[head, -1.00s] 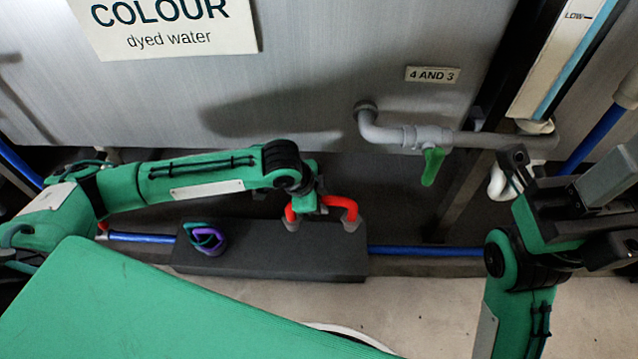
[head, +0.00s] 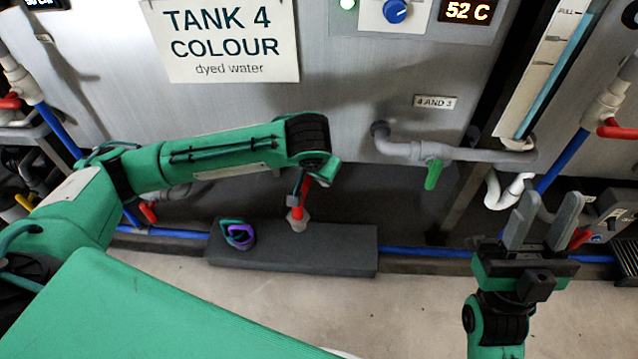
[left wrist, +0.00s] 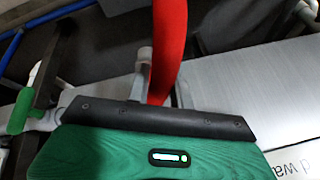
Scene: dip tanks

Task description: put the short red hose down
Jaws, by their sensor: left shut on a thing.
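The short red hose (head: 306,196) hangs from my left gripper (head: 304,180), which is shut on it. Its grey end (head: 298,222) is at the top of a dark block (head: 320,255) on the floor in the head view; I cannot tell whether it touches. The other end is hidden. In the left wrist view the red hose (left wrist: 168,45) runs up from behind the edge of my gripper housing. My right gripper (head: 543,215) is open and empty at the right, fingers pointing up.
A purple and teal ring-like bundle (head: 238,235) lies on the block's left part. Behind is the tank wall (head: 330,90) with a grey pipe and green valve handle (head: 433,174). Blue pipe (head: 425,252) runs along the floor. The block's right part is clear.

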